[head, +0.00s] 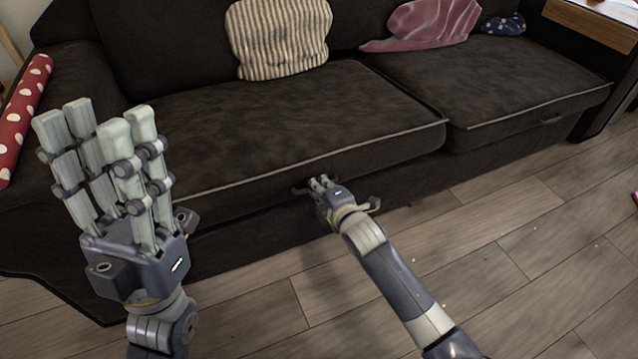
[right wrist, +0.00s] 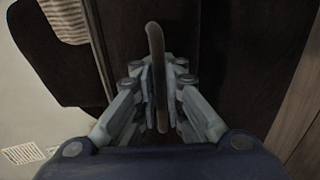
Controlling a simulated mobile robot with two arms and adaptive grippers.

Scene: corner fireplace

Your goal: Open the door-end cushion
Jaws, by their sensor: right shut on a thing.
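The dark brown sofa has two seat cushions, a left one (head: 270,125) and a right one (head: 490,85); the frames do not show which is the door-end one. Both lie flat, with pale piping along the front edges. My right gripper (head: 319,185) is at the sofa front below the left cushion's edge. In the right wrist view its fingers (right wrist: 162,92) are shut on a slim bar handle (right wrist: 155,45), which runs between them. In the head view my fingers hide most of that handle. My left gripper (head: 95,112) is open and empty, fingers up, before the sofa's left end.
A striped pillow (head: 280,38), a pink cloth-like cushion (head: 428,22) and a small blue dotted cushion (head: 503,25) rest on the sofa. A red dotted bolster (head: 22,115) lies on the left armrest.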

